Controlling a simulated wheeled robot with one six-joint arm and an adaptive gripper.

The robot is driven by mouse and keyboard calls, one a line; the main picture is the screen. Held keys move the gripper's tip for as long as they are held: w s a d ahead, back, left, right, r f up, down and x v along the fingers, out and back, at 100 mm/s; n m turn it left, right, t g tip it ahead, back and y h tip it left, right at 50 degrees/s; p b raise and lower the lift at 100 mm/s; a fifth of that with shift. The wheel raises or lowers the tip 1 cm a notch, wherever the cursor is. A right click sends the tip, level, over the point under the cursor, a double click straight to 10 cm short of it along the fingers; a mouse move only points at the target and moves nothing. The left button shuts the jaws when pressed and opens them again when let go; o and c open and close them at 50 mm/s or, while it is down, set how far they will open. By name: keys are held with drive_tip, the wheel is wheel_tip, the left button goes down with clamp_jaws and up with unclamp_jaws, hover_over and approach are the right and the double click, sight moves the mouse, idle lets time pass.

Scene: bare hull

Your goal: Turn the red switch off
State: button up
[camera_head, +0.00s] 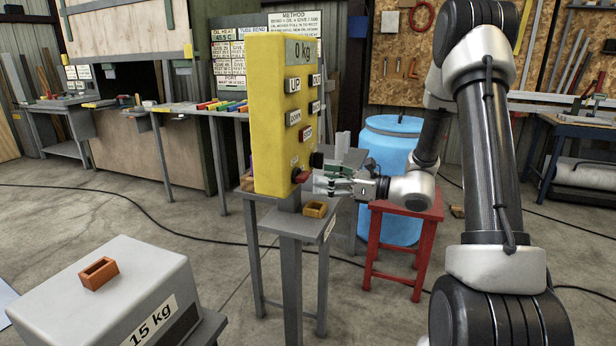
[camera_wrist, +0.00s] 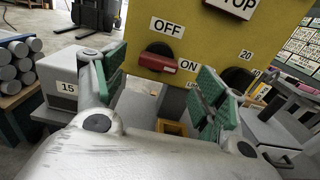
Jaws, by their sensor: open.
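The red switch (camera_head: 300,177) sits low on the face of a yellow control panel (camera_head: 268,130). My gripper (camera_head: 325,182) is beside the panel's lower face, close to the switch. In the wrist view, my gripper (camera_wrist: 160,88) has its green-padded fingers wide apart, one on each side of the switch, with nothing between them. I cannot tell whether a finger touches the switch.
A black knob (camera_wrist: 238,78) is right of the switch. A small yellow open block (camera_head: 315,209) rests on the grey stand under the panel. A grey 15 kg box (camera_head: 150,275) stands at front left. A blue barrel (camera_head: 390,150) and red stool (camera_head: 410,212) are behind my arm.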

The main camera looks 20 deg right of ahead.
sight(308, 176)
drive_tip(key=x, duration=0.5)
drive_tip(key=shift+a, duration=0.15)
drive_tip(key=shift+c, duration=0.2)
drive_tip(key=c, duration=1)
